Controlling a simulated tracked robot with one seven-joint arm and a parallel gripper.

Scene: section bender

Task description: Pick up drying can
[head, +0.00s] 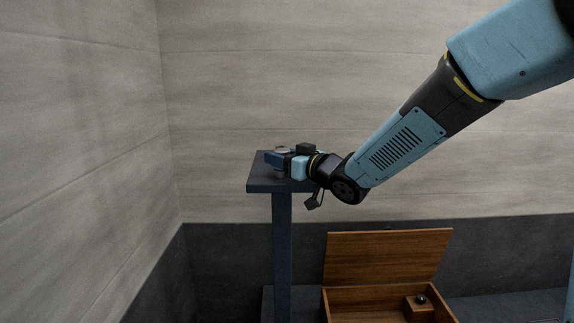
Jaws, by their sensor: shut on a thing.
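My gripper (276,160) is at the far end of my outstretched arm, over the top of a dark blue stand (262,185). It is shut on a small greyish can, the drying can (282,149), whose pale round top shows just above the jaws. The gripper's jaws hide most of the can's side. Whether the can still touches the stand top cannot be told from this view.
A wooden box (385,292) with its lid (388,252) raised stands low to the right of the stand's post (282,250). A small dark round knob (420,299) shows inside it. Grey panelled walls close off the left and back.

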